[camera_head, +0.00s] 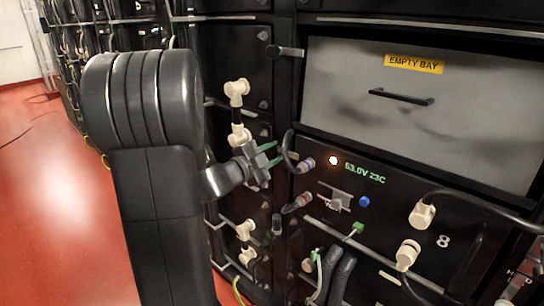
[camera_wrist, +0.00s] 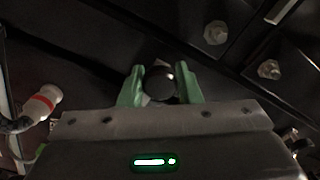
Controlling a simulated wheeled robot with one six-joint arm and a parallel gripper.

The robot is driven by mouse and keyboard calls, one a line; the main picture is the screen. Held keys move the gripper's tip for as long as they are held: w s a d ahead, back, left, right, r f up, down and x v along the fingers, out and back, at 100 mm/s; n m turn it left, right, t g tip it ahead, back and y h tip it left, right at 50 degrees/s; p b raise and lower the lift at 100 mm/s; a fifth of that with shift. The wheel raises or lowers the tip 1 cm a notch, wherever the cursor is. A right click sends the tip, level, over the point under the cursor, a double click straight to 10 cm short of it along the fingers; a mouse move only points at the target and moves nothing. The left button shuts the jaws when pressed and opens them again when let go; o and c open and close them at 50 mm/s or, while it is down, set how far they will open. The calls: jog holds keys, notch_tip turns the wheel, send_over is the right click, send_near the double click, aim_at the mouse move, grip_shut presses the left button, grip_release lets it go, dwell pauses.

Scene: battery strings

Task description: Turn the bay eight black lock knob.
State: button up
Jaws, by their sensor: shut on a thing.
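A round black lock knob (camera_wrist: 159,80) sits between the two green fingertips of my gripper (camera_wrist: 160,87) in the wrist view. The fingers press on its two sides, and my gripper is shut on it. In the head view my gripper (camera_head: 265,156) is at the left edge of the bay marked 8 (camera_head: 443,241). The knob between the fingers is not clearly visible there.
White plugs (camera_head: 236,92) line the rack at left. A grey panel labelled EMPTY BAY (camera_head: 340,75) is above. Open red floor (camera_head: 60,200) lies at left.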

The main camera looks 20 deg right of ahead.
dwell(0.3)
jog(key=o, duration=1)
jog(key=shift+c, duration=0.2)
jog(key=p+v, duration=0.1)
jog(key=v, duration=1.3)
jog(key=shift+p, duration=0.35)
jog(key=b+x, duration=0.1)
jog(key=x, duration=1.1)
jog(key=shift+w+d+b, duration=0.15)
jog(key=shift+d+b, duration=0.15)
jog(key=shift+d, duration=0.05)
jog(key=shift+w+d, duration=0.25)
jog(key=shift+d, duration=0.3)
jog(key=shift+a, duration=0.1)
